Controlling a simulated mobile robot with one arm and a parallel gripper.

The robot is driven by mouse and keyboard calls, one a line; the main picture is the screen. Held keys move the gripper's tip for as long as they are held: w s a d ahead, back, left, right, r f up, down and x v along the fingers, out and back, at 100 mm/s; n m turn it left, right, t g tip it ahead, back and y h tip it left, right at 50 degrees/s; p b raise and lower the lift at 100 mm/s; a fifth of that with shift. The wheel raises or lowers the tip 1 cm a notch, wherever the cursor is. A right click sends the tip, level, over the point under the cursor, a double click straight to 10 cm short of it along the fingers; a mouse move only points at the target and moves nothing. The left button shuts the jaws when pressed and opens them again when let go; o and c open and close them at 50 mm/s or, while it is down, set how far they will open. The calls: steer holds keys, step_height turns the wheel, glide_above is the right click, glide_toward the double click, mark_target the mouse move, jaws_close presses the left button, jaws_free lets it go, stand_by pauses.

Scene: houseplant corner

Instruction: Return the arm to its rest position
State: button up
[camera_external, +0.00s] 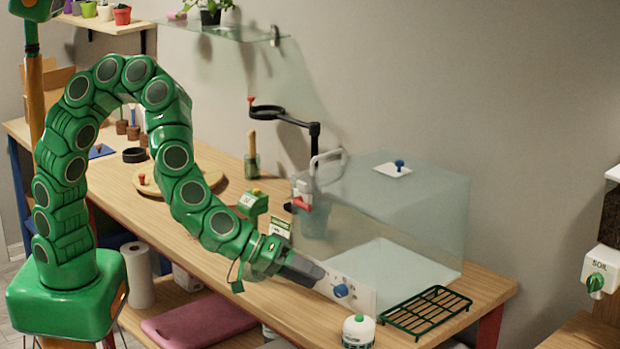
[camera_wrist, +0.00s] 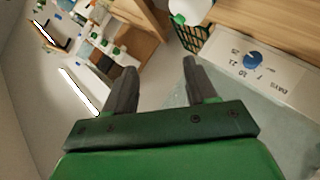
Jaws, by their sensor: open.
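My green segmented arm arches over the wooden bench (camera_external: 480,290) in the external view. My gripper (camera_external: 318,274) is at the bench's front edge, close to the dial panel of the clear glass box (camera_external: 415,220). In the wrist view my gripper (camera_wrist: 160,80) has its two grey fingers apart with nothing between them. The panel's blue dial (camera_external: 341,290) is just right of and below the fingertips in the external view. The dial also shows in the wrist view (camera_wrist: 253,60), to the right of the fingers. I cannot tell whether a finger touches the panel.
A glass shelf (camera_external: 225,32) with a plant is above. A round wooden board (camera_external: 178,182) lies behind my arm.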

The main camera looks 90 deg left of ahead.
steer(key=s+r+m+g+h, duration=0.4)
steer(key=s+r+m+h, duration=0.15)
steer(key=s, duration=0.65)
steer(key=s+a+m+g+y, duration=0.1)
steer(key=s+a+g+y, duration=0.1)
steer(key=s+a, duration=0.4)
steer(key=s+a+m+g+y, duration=0.1)
steer(key=s+a+g, duration=0.4)
steer(key=s, duration=1.1)
steer(key=s+a+m+g+y, duration=0.2)
steer(key=s+a+g+y, duration=0.1)
steer(key=s+a, duration=0.6)
steer(key=s, duration=0.2)
steer(key=shift+s+a+r, duration=0.25)
steer(key=shift+s, duration=0.15)
